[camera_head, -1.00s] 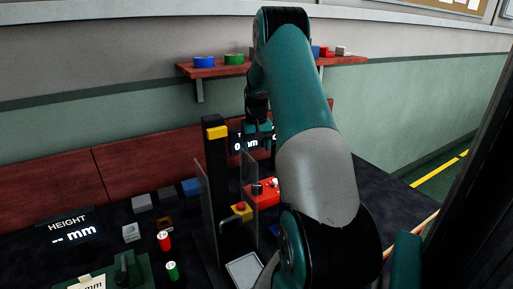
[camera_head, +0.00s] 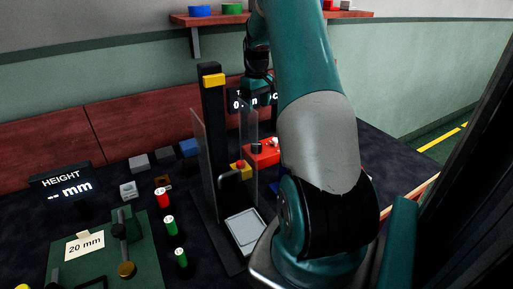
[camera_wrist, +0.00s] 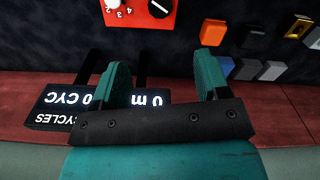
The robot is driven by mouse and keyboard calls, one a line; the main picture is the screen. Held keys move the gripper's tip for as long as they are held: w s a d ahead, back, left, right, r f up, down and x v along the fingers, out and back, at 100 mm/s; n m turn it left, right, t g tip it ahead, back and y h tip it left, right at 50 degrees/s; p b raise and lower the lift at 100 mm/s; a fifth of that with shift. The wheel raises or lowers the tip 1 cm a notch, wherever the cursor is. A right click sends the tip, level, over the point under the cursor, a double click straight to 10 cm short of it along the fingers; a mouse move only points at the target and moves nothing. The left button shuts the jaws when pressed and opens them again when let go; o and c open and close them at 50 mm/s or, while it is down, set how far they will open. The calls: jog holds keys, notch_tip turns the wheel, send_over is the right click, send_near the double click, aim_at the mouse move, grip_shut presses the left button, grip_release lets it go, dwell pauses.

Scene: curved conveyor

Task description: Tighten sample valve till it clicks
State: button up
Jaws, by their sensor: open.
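No part is clearly marked as the sample valve. A red box (camera_head: 262,155) with a black knob (camera_head: 256,147) and a pale dial stands on the dark bench, partly hidden behind a clear panel. In the wrist view the red box (camera_wrist: 138,12) shows at the top edge, with its black knob (camera_wrist: 159,8) and a numbered white dial (camera_wrist: 113,6). My gripper (camera_wrist: 160,76) is open and empty, its two teal fingers apart, with the box beyond them. In the head view my gripper (camera_head: 257,84) hangs above and behind the box, near a display.
A dark post (camera_head: 212,130) with a yellow top and clear panels stands left of my arm. A green board (camera_head: 85,255) with a 20 mm card lies front left. A wall shelf (camera_head: 210,20) is above.

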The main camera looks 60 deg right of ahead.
notch_tip(320, 180, down, 17)
jog(key=shift+r+p, duration=0.1)
jog(key=shift+p, duration=0.7)
jog(key=c, duration=0.9)
jog(key=shift+c, duration=0.2)
